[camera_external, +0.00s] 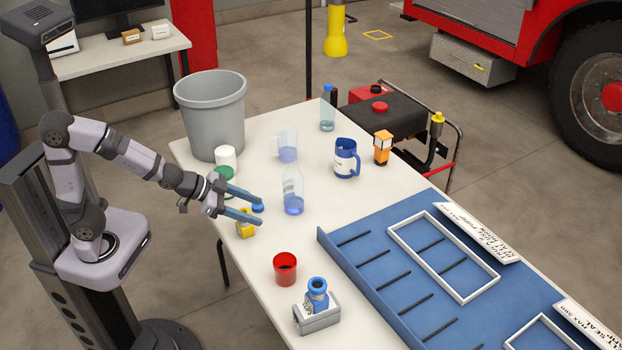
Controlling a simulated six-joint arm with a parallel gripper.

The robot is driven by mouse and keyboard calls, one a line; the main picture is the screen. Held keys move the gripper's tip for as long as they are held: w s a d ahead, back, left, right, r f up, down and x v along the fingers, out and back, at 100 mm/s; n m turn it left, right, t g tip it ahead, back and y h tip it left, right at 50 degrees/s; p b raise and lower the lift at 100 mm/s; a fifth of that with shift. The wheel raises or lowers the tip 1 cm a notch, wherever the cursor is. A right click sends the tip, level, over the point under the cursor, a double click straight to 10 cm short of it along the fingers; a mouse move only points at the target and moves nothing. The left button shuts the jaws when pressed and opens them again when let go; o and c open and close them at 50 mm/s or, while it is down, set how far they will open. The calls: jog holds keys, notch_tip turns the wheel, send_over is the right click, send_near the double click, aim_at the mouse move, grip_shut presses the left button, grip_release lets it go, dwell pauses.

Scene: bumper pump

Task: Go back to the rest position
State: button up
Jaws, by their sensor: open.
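My gripper (258,206) is open, with its two blue fingers spread apart and pointing right, over the left part of the white table (262,260). A small blue item (257,208) shows between the fingers in the picture; I cannot tell whether it touches them. A yellow item (245,224) is just below the fingers and partly covered by them. A clear bottle with blue liquid (293,190) stands just right of the fingertips. My arm reaches in from the left.
Near my gripper are a grey bin (212,115), a white and green container (226,162) and a red cup (285,268). A blue item sits in a grey holder (318,315) in front. A blue mug (346,160) and blue slotted tray (375,262) lie right. Space above my arm looks clear.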

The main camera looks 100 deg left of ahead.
jog(key=d+f, duration=0.1)
jog(key=d, duration=0.2)
jog(key=d+f+g+h, duration=0.1)
jog(key=d, duration=0.2)
jog(key=d+f+g+h, duration=0.1)
jog(key=d+f, duration=0.1)
jog(key=d, duration=0.1)
jog(key=shift+s+d, duration=0.3)
jog(key=shift+d, duration=0.05)
jog(key=s+d+f+m+g+h+b, duration=0.1)
jog(key=s+d+f+m+g+b, duration=0.1)
jog(key=s+d+f+g, duration=0.5)
jog(key=s+d+f+m+h+b, duration=0.15)
jog(key=s+d+f, duration=0.3)
jog(key=s, duration=0.55)
notch_tip(320, 180, up, 23)
jog(key=s+g+p, duration=0.1)
jog(key=s+p, duration=0.1)
jog(key=p, duration=2)
jog(key=shift+a+f, duration=0.2)
jog(key=shift+a, duration=0.15)
